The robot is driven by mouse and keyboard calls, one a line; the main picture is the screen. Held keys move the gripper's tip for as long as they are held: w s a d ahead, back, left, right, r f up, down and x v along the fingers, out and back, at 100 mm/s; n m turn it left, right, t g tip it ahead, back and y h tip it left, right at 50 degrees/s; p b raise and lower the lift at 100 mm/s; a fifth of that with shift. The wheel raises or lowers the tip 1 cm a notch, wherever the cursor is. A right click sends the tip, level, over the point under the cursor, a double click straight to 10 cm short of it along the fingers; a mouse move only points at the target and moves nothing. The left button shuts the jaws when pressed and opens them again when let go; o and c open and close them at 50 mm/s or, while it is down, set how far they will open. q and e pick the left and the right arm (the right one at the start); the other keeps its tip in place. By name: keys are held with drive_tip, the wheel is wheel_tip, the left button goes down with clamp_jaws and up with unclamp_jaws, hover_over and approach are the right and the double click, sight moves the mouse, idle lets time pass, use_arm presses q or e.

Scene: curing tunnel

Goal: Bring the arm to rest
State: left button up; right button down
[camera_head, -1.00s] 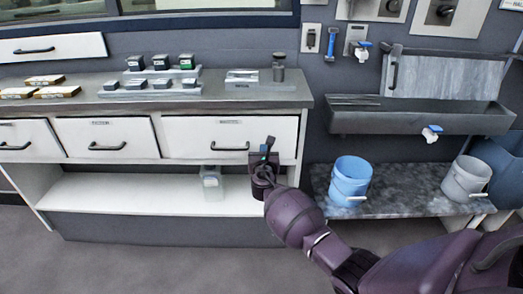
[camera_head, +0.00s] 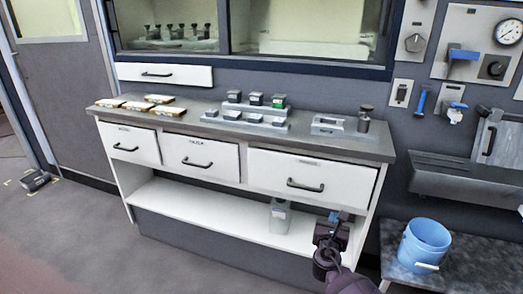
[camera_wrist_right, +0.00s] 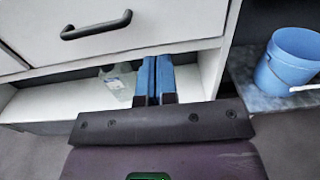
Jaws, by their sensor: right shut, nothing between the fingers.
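My right arm comes in from the bottom right of the head view. Its gripper (camera_head: 338,218) is in front of the right end of the white lower shelf, below the drawers. In the right wrist view the two blue fingers (camera_wrist_right: 155,78) lie side by side, shut, with nothing held. A clear bottle (camera_head: 280,216) with a label stands on the shelf to the left of the gripper. The bottle (camera_wrist_right: 118,84) also shows left of the fingers in the wrist view. My left gripper is out of view.
The counter (camera_head: 292,140) holds flat boxes, small dark blocks on pale trays and a dark weight-like piece. White drawers (camera_head: 312,178) with black handles sit beneath it. A blue bucket (camera_head: 424,244) stands on a low marbled bench at right. Floor at left is mostly clear.

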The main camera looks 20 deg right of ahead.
drive_tip(key=a+r+m+y, duration=0.3)
drive_tip(key=a+m+y, duration=0.15)
drive_tip(key=m, duration=0.75)
drive_tip(key=s+a+m+y+p, duration=0.3)
drive_tip(key=s+a+m+y, duration=0.15)
drive_tip(key=s+m, duration=0.55)
use_arm(q)
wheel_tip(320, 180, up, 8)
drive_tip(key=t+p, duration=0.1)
drive_tip(key=p, duration=0.5)
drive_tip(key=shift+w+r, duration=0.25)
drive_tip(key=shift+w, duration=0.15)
use_arm(e)
drive_tip(key=s+f+m+g, duration=0.1)
drive_tip(key=s+m+g, duration=0.1)
drive_tip(key=s, duration=1.4)
drive_tip(key=s+f+m+g+y, duration=0.1)
drive_tip(key=s+m, duration=0.3)
drive_tip(key=s, duration=1.1)
drive_tip(key=shift+s+a+f+g, duration=0.35)
drive_tip(key=shift+s+f+g, duration=0.05)
drive_tip(key=shift+f+g, duration=0.1)
